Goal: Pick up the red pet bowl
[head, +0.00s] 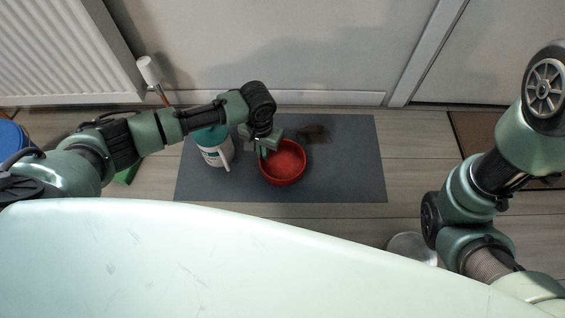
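The red pet bowl (286,167) sits on a dark grey mat (340,184) on the floor, near the middle of the head view. My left gripper (264,153) reaches in from the left and points down at the upper left rim of the bowl. Its fingers overlap that rim in the picture. I cannot tell whether they touch it or grip it. My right arm (470,200) is at the right; its gripper does not show.
A white container with a teal top (213,150) stands on the mat just left of the bowl. A dark patch (314,133) lies on the mat behind the bowl. A wall and a radiator (60,50) are behind. A clear round object (412,247) is at lower right.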

